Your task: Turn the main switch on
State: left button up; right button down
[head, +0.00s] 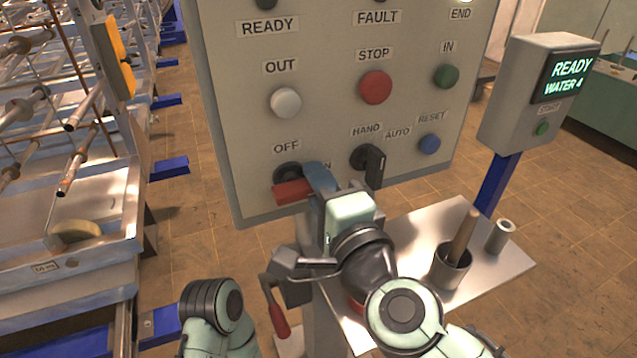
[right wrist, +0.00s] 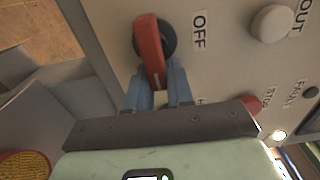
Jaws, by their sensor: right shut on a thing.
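The main switch has a red handle (head: 293,190) on a dark round base, low on the left of the grey control panel (head: 330,120). The OFF label is above it; a label at its right is mostly covered, with only an N showing. My right gripper (head: 316,180) is shut on the handle's right end. In the right wrist view the two blue fingers (right wrist: 157,82) flank the end of the red handle (right wrist: 148,45). The handle lies roughly level along the panel, its held end toward the N label. My left gripper is out of view.
The HAND/AUTO selector (head: 370,160) is close to the right of my gripper. A red-handled lever (head: 278,315) stands below the panel. A metal shelf (head: 400,240) holds a cup (head: 450,270) with a wooden stick and a small tube (head: 500,236). A rack is at the left.

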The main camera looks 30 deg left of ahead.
jog(key=shift+f, duration=0.1)
jog(key=c, duration=1.1)
grip_release()
jog(key=shift+s+d, duration=0.3)
jog(key=shift+d, duration=0.05)
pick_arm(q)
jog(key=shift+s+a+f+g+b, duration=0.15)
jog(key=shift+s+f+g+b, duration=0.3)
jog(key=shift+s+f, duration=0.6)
pick_arm(e)
jog(key=v, duration=1.2)
jog(key=shift+s+d, duration=0.1)
jog(key=shift+s, duration=0.15)
